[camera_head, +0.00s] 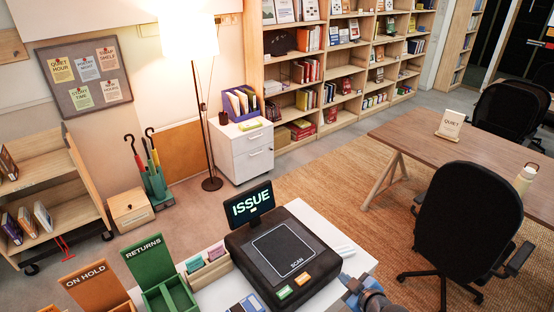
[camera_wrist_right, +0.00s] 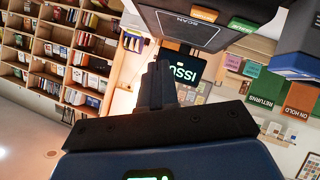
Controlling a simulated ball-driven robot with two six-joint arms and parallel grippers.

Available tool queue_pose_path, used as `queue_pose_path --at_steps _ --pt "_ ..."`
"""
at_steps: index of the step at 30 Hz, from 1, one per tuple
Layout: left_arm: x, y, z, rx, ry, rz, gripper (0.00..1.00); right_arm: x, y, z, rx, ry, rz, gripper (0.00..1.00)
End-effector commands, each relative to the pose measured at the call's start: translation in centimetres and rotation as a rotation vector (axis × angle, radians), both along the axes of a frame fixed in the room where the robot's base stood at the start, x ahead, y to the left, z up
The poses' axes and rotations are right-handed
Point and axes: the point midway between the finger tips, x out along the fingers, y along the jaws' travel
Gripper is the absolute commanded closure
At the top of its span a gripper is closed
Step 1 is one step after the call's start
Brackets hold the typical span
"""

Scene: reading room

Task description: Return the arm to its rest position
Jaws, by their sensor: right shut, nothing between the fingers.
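My right gripper (camera_head: 352,286) shows at the bottom edge of the head view, at the near right corner of the white desk, beside the black scanner (camera_head: 283,252). In the right wrist view the fingers of my right gripper (camera_wrist_right: 160,82) are together, with nothing between them. The wrist picture is upside down, with the scanner (camera_wrist_right: 185,28) at its top and the ISSUE screen (camera_wrist_right: 184,66) behind the fingers. Most of my right arm lies outside the head view.
The green RETURNS box (camera_head: 150,262) and orange ON HOLD box (camera_head: 88,283) stand left of the scanner. A black chair (camera_head: 466,212) and wooden table (camera_head: 410,135) are at the right. Rug (camera_head: 330,185) lies clear beyond the desk.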

Motion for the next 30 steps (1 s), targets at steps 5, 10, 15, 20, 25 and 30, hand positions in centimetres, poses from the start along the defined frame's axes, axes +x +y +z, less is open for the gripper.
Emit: queue_pose_path --at_steps 5,10,15,20,25,30 --pt "0.0 0.0 -1.2 0.0 0.0 0.0 0.57 -1.7 -3.0 1.6 0.208 -0.155 -0.321 1.0" --pt "0.0 0.0 -3.0 0.0 0.0 0.0 0.57 -6.7 -4.7 3.2 0.436 -0.351 -0.503 1.0" --pt "0.0 0.0 -5.0 0.0 0.0 0.0 0.57 -13.6 -4.3 4.6 0.616 -0.503 -0.53 1.0" --pt "0.0 0.0 -6.7 0.0 0.0 0.0 0.57 -19.1 -3.2 4.6 0.664 -0.539 -0.491 1.0" --pt "0.0 0.0 -7.9 0.0 0.0 0.0 0.57 -23.0 -2.4 2.6 0.623 -0.473 -0.476 1.0" --pt "0.0 0.0 -8.6 0.0 0.0 0.0 0.57 -24.9 -2.1 0.7 0.611 -0.412 -0.483 1.0"
